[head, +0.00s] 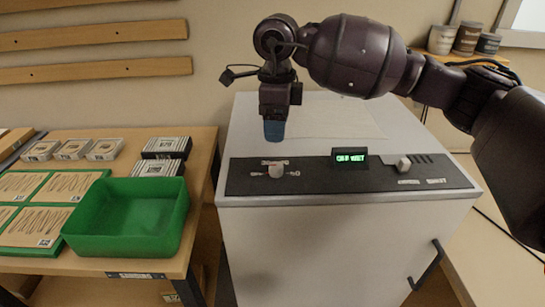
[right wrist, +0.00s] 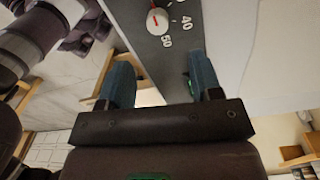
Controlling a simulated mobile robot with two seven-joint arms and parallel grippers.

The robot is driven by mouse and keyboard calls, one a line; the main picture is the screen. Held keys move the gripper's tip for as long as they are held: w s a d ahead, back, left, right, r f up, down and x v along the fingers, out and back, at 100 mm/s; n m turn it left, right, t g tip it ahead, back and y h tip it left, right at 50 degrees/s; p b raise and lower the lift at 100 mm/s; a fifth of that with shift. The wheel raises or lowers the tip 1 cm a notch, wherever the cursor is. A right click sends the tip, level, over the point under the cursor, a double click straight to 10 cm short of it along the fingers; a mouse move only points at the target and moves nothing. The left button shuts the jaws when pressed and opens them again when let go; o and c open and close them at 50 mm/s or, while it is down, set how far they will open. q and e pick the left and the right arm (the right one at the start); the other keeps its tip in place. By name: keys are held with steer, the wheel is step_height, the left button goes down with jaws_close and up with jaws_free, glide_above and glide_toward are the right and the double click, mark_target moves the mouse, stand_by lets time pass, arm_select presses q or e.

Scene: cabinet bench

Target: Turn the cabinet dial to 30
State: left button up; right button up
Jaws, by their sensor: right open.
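The cabinet dial (head: 276,171) is a small pale knob on the left of the dark panel on the cabinet top, with a pale scale around it. In the right wrist view the dial (right wrist: 157,22) is a white knob with a red pointer mark, and the numbers 40 and 50 show beside it. My right gripper (head: 274,131) points down, above and behind the dial in the head view. Its blue fingers (right wrist: 163,72) are apart with nothing between them, and the dial is beyond the fingertips, untouched. My left gripper is not in view.
The panel (head: 315,174) also has a lit green display (head: 349,158), its text hard to read, and a second pale knob (head: 403,164). A handle (head: 425,265) sticks out at the cabinet's front right. A green bin (head: 130,249) stands on the left bench.

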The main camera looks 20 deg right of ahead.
glide_above(276, 165)
step_height(276, 165, down, 4)
steer(key=shift+f, duration=0.15)
steer(key=shift+f+b, duration=0.3)
steer(key=shift+f, duration=2.5)
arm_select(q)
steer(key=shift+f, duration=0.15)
arm_select(e)
steer(key=shift+c, duration=0.2)
steer(key=c, duration=0.9)
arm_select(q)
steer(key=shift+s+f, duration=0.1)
